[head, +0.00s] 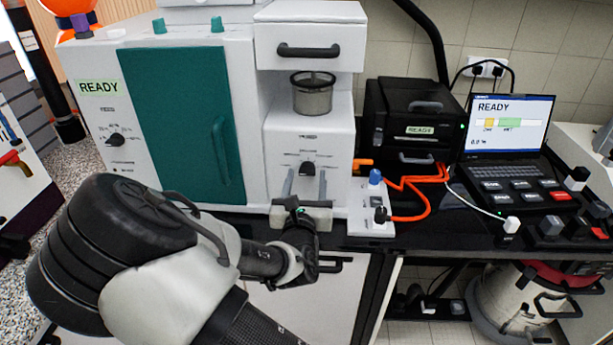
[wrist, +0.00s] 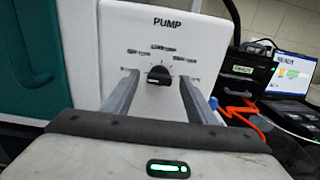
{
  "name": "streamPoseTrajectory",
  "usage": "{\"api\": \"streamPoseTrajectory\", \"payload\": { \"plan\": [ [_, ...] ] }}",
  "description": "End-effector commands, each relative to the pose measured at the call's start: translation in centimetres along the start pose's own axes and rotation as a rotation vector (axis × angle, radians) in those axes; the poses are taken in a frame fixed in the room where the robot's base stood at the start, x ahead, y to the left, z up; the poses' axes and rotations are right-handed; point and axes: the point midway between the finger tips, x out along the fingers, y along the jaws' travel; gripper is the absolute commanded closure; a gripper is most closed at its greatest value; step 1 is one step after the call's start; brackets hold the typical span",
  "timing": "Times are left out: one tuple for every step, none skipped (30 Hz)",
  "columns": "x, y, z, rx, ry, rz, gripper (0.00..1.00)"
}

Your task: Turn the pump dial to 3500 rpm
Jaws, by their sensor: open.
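The pump dial (head: 307,169) is a black knob on the white front panel under the word PUMP. It also shows in the wrist view (wrist: 159,75), with several rpm labels around it that are too small to read surely. Its pointer seems to be near the top, but I cannot tell its exact setting. My gripper (head: 305,181) is in front of the panel, its two grey fingers apart and empty. In the wrist view the fingers (wrist: 157,88) stand left and right of the dial, with a gap on each side. I cannot tell how far the tips are from the panel.
A teal door (head: 180,115) with a handle is to the left, beside another dial (head: 116,140). A metal sieve cup (head: 312,92) hangs above the pump panel. Right are a small knob box (head: 371,222), orange cables (head: 428,203), a black READY unit (head: 415,110) and a laptop (head: 505,130).

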Motion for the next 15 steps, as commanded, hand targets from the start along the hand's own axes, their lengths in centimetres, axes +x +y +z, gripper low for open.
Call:
{"api": "streamPoseTrajectory", "payload": {
  "plan": [
    [0.6,0.0,0.0,0.001,0.000,-0.001,0.48],
    [0.8,-0.1,0.0,0.000,0.001,-0.001,0.48],
    [1.1,0.0,0.0,0.000,0.001,0.000,0.48],
    [1.3,0.0,0.0,0.000,0.001,0.000,0.48],
    [1.4,0.0,0.0,0.000,0.001,0.001,0.48],
    [1.5,0.0,0.0,0.000,0.001,0.001,0.48],
    [1.6,0.0,0.0,0.000,0.001,0.001,0.48],
    [1.6,0.0,0.0,0.000,0.001,0.000,0.48],
    [1.6,0.0,0.0,0.000,0.001,0.000,0.48],
    [1.6,0.0,0.0,0.000,0.001,0.000,0.48],
    [1.6,0.0,0.0,0.000,0.001,0.001,0.48],
    [1.6,0.0,0.0,0.000,0.001,0.001,0.48],
    [1.6,0.0,0.0,0.000,0.001,0.001,0.48],
    [1.6,0.0,0.0,0.000,0.001,0.001,0.48],
    [1.6,0.0,0.0,0.000,0.001,0.001,0.53]
  ]
}}
